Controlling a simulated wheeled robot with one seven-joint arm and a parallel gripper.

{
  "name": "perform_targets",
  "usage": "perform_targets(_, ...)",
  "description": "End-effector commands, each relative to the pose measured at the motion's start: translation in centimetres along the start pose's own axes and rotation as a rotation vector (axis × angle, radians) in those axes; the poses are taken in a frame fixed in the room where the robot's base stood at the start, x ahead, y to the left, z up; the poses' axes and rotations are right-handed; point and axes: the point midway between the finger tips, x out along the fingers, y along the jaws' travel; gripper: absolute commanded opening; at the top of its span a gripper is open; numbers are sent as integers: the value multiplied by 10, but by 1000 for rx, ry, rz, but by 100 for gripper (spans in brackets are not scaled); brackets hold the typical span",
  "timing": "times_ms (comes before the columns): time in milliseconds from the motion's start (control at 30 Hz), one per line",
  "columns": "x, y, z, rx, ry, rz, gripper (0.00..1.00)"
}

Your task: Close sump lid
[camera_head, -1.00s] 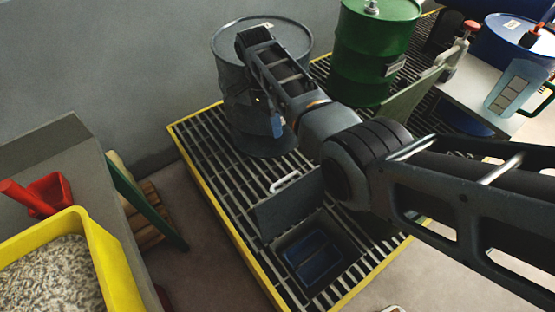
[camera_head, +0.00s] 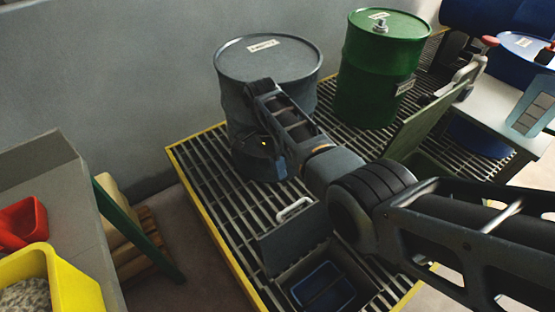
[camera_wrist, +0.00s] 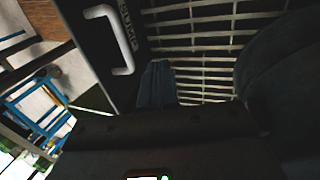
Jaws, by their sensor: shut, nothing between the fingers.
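The sump lid (camera_head: 295,240) is a dark grey panel with a pale handle (camera_head: 294,209) at its upper edge. It stands raised beside the sump opening, on the slatted grating. The lid also shows in the wrist view (camera_wrist: 85,22), with its handle (camera_wrist: 126,45) and part of a label reading "SUMP". Inside the open sump is a blue container (camera_head: 322,287). My gripper (camera_head: 281,168) is shut and empty, beyond the handle and in front of the grey drum. Its bluish fingers (camera_wrist: 157,82) are just right of the handle in the wrist view, apparently apart from it.
A grey drum (camera_head: 268,62) and a green drum (camera_head: 383,75) stand on the yellow-edged grating (camera_head: 205,190). A green panel (camera_head: 425,115) rises to the right. A counter with a yellow tub (camera_head: 65,275) and red scoop (camera_head: 22,220) is at left.

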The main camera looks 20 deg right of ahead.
Motion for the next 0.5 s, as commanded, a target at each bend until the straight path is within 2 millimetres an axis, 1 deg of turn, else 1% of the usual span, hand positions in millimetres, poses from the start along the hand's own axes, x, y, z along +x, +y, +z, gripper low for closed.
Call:
perform_targets(33,13,0,0,0,0,4,0)
perform_targets(200,46,0,0,-1,0,4,0)
perform_targets(400,53,22,0,0,-1,0,0)
perform_targets(500,57,29,0,0,0,0,0)
